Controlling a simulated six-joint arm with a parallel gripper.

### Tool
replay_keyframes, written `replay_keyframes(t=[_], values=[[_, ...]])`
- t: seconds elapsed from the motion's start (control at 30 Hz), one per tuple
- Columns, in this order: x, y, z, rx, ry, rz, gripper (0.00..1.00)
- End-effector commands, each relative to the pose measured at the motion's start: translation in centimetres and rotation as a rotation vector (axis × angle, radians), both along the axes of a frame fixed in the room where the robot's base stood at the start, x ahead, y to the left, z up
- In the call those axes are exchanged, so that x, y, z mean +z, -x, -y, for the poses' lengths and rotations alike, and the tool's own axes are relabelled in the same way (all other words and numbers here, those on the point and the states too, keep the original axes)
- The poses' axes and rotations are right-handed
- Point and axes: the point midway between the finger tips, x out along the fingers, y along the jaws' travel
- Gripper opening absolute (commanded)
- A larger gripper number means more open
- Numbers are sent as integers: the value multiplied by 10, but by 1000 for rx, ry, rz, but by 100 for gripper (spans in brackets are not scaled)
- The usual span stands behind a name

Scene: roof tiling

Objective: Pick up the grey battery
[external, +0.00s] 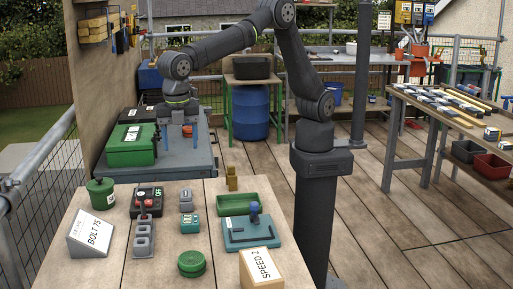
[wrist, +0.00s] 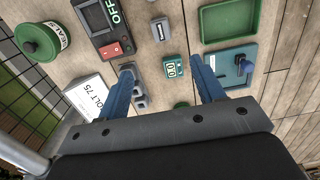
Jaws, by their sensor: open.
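A small grey block with a pale label, which looks like the grey battery (external: 186,199), lies on the wooden table behind a teal block with a display (external: 190,223). In the wrist view the grey battery (wrist: 160,28) lies beyond the fingertips, and the teal block (wrist: 173,67) shows between the fingers. My gripper (external: 182,136) is open, with two blue fingers and nothing held. It hangs above and apart from the table items. In the wrist view my gripper (wrist: 162,66) spreads wide, its left finger overlapping a grey stepped piece.
A black device with a red switch (external: 147,200), the grey stepped piece (external: 143,240) and a green lidded pot (external: 101,194) stand left. A green tray (external: 237,204), a teal plate (external: 248,236) and a SPEED Z block (external: 261,268) stand right. A green lid (external: 191,263) lies in front.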

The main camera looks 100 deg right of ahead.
Motion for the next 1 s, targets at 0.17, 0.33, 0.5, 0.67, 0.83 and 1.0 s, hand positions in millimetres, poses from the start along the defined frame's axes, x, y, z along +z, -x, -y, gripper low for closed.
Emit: replay_keyframes(t=[0.17,0.33,0.5,0.67,0.83,1.0], values=[[-13,-3,-34,15,170,-10,62],[-18,-2,-55,2,299,3,62],[-26,-1,-57,-6,342,9,62],[-54,-1,-44,-7,343,7,62],[-89,0,-30,-7,342,7,62],[-117,0,-18,-6,340,7,62]])
